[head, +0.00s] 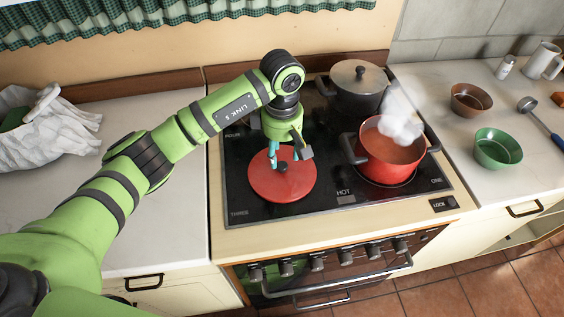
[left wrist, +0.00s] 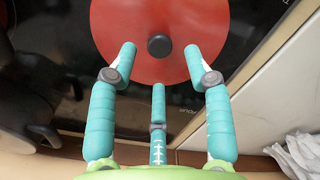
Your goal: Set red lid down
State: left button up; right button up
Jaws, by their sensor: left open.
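The red lid (head: 281,186) lies flat on the black cooktop, over its front left part, with a small dark knob (head: 281,167) at its centre. In the left wrist view the lid (left wrist: 118,40) fills the upper middle, its knob (left wrist: 159,45) facing the camera. My left gripper (head: 284,155) is just above the knob, and its teal fingers (left wrist: 158,68) are spread around the knob without touching it. The red pot (head: 392,168) stands open to the right of the lid, with steam rising from it. My right gripper is in neither view.
The black cooktop (head: 240,209) also holds a lidded grey pot (head: 359,98) at the back right. A brown bowl (head: 471,98), a green bowl (head: 497,149) and a ladle (head: 536,112) are on the right counter. The left counter (head: 160,215) is largely clear beyond a white cloth (head: 55,135).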

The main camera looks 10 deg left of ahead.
aim_at(282, 165)
pick_arm(q)
notch_tip(282, 165, up, 8)
jog(key=b, duration=0.2)
jog(key=shift+d, duration=0.1)
